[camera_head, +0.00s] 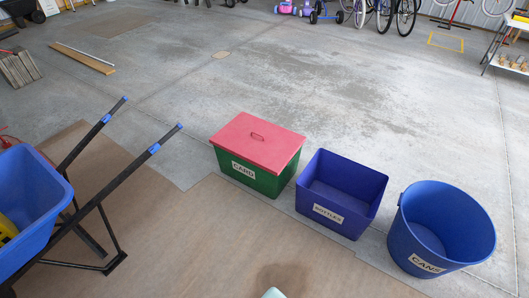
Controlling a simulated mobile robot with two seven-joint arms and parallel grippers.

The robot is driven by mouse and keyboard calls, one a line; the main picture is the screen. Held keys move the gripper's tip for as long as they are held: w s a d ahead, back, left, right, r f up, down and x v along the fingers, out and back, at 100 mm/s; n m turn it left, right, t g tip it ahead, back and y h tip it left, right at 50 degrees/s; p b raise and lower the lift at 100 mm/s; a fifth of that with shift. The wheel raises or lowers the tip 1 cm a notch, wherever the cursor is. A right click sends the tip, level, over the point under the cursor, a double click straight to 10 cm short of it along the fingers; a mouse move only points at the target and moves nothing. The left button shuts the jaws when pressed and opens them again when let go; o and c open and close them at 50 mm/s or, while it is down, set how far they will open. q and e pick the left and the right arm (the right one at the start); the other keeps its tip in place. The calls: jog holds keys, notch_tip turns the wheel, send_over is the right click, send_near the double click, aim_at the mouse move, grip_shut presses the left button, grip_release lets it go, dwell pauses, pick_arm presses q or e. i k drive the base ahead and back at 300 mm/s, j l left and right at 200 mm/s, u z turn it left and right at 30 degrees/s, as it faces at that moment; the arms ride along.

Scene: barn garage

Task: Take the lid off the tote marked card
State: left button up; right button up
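The green tote (240,180) marked CARD stands on the floor near the middle of the head view. Its red lid (256,146) lies flat on top and covers the opening, so the inside is hidden. Neither of my grippers shows. A small pale rounded piece (273,293) at the bottom edge may be part of me.
A blue bin (343,192) marked BOTTLES and a round blue tub (441,228) marked CANS stand open and empty to the tote's right. A blue wheelbarrow (30,205) with long handles is at left. Concrete floor (290,75) behind the tote is clear.

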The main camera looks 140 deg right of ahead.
aim_at(266, 144)
jog(key=z, duration=4.65)
jog(key=i+j+z, duration=0.1)
jog(key=z, duration=0.3)
jog(key=i+j+z, duration=0.15)
jog(key=z, duration=0.25)
jog(key=i+j+z, duration=0.2)
jog(key=z, duration=0.2)
jog(key=i+j+z, duration=0.15)
jog(key=j, duration=0.15)
jog(key=i+j+z, duration=0.15)
jog(key=j, duration=0.2)
jog(key=i+j+z, duration=0.2)
jog(key=j, duration=0.15)
jog(key=i+j, duration=0.1)
jog(key=j, duration=0.4)
jog(key=i+j+z, duration=0.1)
jog(key=j, duration=0.45)
jog(key=i+j, duration=0.1)
jog(key=j, duration=0.4)
jog(key=i+j+z, duration=0.1)
jog(key=j, duration=0.45)
